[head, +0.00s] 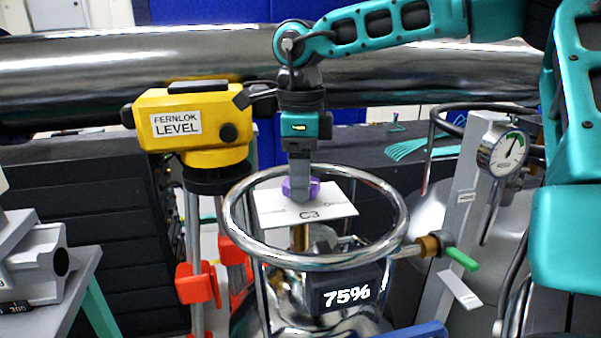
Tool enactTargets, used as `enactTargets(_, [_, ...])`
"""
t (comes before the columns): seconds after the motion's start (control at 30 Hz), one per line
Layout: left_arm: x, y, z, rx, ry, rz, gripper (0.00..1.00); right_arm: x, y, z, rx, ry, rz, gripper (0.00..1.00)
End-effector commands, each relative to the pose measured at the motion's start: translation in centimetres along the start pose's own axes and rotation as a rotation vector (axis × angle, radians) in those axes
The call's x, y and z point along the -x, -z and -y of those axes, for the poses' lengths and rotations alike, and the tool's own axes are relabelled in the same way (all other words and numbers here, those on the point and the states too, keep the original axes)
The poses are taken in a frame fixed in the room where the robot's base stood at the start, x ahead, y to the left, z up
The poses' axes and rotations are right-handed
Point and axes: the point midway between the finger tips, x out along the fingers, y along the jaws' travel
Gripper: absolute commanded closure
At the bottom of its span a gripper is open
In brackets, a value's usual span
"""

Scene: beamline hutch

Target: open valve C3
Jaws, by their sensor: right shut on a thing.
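Valve C3 has a small purple handle (314,187) above a white plate (335,211) marked C3. It stands inside the round metal ring (233,222) on top of a shiny vessel, with a brass stem below the plate. My right gripper (300,192) points straight down, shut on the purple handle. Its fingers hide the middle of the handle, so how far it is turned cannot be told. My left gripper is not in view.
A yellow Fernlok level (215,150) on a tripod stands close left of my right gripper. A green-handled side valve (462,259), a 75% display (347,294) and a pressure gauge (503,152) are nearby. A large metal pipe (130,75) crosses behind.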

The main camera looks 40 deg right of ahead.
Motion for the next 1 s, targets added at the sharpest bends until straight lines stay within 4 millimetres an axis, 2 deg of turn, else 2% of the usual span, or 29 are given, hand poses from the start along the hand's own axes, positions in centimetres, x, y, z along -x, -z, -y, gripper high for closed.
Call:
enactTargets(0.03, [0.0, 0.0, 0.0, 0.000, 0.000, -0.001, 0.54, -0.1, 0.1, 0.0, -0.001, 0.000, -0.004, 0.67])
enactTargets(0.07, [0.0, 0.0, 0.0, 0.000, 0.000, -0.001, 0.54, -0.1, 0.1, 0.0, -0.001, 0.000, -0.004, 0.34])
enactTargets(0.3, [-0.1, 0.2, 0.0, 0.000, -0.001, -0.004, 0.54, 0.0, 0.0, 0.0, -0.001, 0.000, -0.002, 0.11])
enactTargets(0.53, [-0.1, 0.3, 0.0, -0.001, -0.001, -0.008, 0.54, 0.0, 0.0, 0.0, -0.001, 0.000, -0.001, 0.11])
enactTargets(0.67, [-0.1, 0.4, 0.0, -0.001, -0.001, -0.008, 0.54, 0.8, 0.0, 0.0, -0.002, 0.002, 0.000, 0.11])
enactTargets(0.77, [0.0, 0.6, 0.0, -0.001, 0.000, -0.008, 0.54, 2.4, -0.1, 0.1, -0.001, 0.004, 0.002, 0.11])
enactTargets(1.0, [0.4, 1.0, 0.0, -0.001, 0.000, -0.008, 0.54, 7.8, 0.0, 0.1, -0.002, 0.004, 0.001, 0.11])
